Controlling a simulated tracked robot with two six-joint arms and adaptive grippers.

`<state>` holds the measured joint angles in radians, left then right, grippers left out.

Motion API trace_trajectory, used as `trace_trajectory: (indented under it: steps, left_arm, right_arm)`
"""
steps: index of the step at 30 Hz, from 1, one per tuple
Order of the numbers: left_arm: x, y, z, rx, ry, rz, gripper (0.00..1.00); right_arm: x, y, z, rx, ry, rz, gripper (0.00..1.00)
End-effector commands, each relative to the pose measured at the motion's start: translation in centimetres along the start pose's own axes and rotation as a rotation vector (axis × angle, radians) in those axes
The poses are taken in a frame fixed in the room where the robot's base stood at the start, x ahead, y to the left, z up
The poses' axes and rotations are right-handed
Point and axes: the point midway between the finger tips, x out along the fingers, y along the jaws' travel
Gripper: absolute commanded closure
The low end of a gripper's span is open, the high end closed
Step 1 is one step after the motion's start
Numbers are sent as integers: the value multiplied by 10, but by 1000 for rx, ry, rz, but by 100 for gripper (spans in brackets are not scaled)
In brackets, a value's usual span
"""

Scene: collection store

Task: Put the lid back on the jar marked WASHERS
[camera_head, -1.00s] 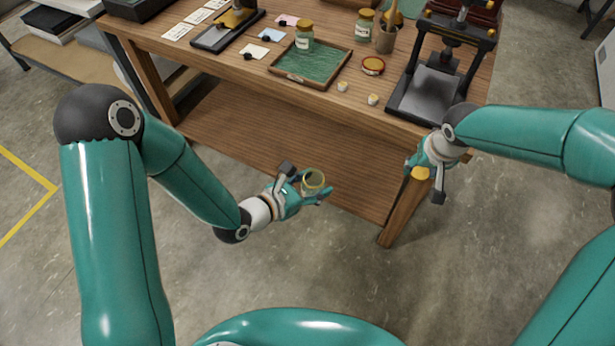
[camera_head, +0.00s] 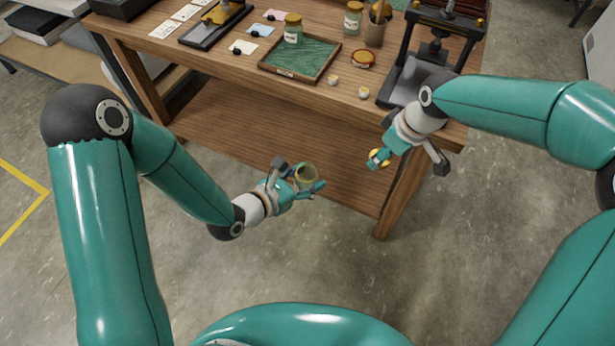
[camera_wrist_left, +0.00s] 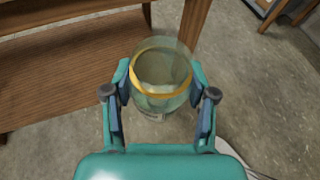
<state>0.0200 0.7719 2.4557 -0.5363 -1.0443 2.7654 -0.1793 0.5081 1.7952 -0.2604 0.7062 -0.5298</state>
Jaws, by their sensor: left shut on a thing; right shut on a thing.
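My left gripper (camera_head: 307,183) is shut on an open glass jar (camera_head: 306,174) and holds it in front of the table's lower shelf. In the left wrist view the jar (camera_wrist_left: 162,75) stands between both fingers, with a gold band around it and no lid on it. A pale label shows low on it, too small to read. My right gripper (camera_head: 378,159) is shut on a yellow lid (camera_head: 384,164), mostly hidden by the fingers. It is to the right of the jar, slightly higher in the picture, and apart from it.
The wooden table (camera_head: 300,92) lies behind both grippers. On it are a green-lined tray (camera_head: 318,68), a lidded jar (camera_head: 293,30), another lidded jar (camera_head: 353,18), a red and gold lid (camera_head: 363,59) and a black press (camera_head: 415,75). A table leg (camera_head: 400,190) stands beside the right gripper.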

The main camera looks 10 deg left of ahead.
Motion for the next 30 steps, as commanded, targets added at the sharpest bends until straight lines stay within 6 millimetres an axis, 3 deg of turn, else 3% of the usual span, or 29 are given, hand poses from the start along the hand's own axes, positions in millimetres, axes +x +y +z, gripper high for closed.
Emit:
trace_trajectory:
  steps: [1,6,12,15,20,30]
  left_arm:
    - [0,0,0,1,-1,0,100]
    - [0,0,0,1,-1,0,100]
    - [0,0,0,1,-1,0,100]
    - [0,0,0,1,-1,0,100]
    - [0,0,0,1,-1,0,100]
    - [0,0,0,1,-1,0,100]
  right_arm:
    - [-4,-15,-17,-77,3,-18,64]
    - [-16,-62,-62,-241,2,-62,64]
    - [-26,-106,-97,-323,0,-86,64]
    - [-27,-121,-104,-355,-1,-95,64]
    - [-29,-131,-109,-376,0,-101,64]
    - [-29,-131,-108,-377,-1,-101,64]
